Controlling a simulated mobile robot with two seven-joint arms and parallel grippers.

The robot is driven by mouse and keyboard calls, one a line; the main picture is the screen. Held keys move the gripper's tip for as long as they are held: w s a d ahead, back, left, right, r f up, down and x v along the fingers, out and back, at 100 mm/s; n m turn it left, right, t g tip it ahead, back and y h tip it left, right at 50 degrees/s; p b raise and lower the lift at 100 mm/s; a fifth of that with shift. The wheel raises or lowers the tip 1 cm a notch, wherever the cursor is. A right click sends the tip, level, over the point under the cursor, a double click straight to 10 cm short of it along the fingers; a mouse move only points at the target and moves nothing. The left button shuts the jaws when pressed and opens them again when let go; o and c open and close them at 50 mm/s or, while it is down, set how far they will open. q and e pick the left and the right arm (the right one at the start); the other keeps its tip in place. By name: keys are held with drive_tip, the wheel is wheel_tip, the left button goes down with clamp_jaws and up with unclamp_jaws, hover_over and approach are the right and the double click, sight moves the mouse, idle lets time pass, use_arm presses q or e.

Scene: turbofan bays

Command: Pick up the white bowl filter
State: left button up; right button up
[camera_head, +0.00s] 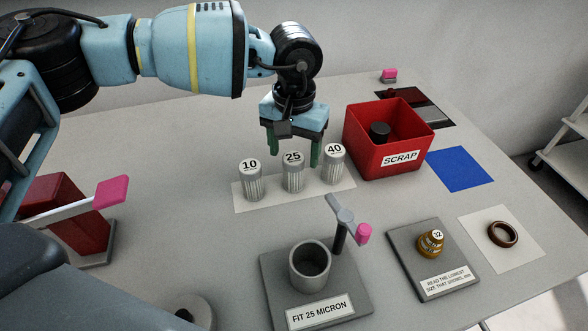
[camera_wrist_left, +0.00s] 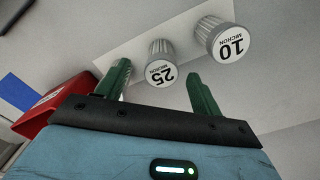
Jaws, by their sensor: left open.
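Three white ribbed filters stand upright in a row on a pale mat (camera_head: 243,204): the 10 filter (camera_head: 251,181), the 25 filter (camera_head: 293,174) and the 40 filter (camera_head: 334,166). My left gripper (camera_head: 295,154) is open, with green fingers pointing down close to the 25 filter. In the left wrist view the 25 filter (camera_wrist_left: 161,64) appears between the fingertips (camera_wrist_left: 160,82), and the 10 filter (camera_wrist_left: 218,40) is to the right. The fingers hold nothing; whether they touch a filter I cannot tell. A grey bowl (camera_head: 310,267) stands open on a plate (camera_head: 354,294) labelled "FIT 25 MICRON". My right gripper is out of view.
A red SCRAP bin (camera_head: 365,157) holding a dark cylinder stands close right of the filters. A lever with a pink knob (camera_head: 364,233) rises beside the bowl. Right of it are a brass part (camera_head: 430,244) and a brown ring (camera_head: 502,234).

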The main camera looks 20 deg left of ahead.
sight(293, 158)
use_arm(q)
drive_tip(key=shift+w+a+f+p, duration=0.1)
drive_tip(key=shift+f+p, duration=0.05)
drive_tip(key=shift+f, duration=1.4)
drive_tip(key=shift+w+a+f+p, duration=0.1)
drive_tip(key=shift+f+p, duration=0.05)
drive_tip(key=shift+f, duration=1.35)
drive_tip(key=c, duration=1.2)
drive_tip(key=shift+r, duration=0.15)
wheel_tip(293, 158, up, 10)
drive_tip(key=shift+f, duration=0.1)
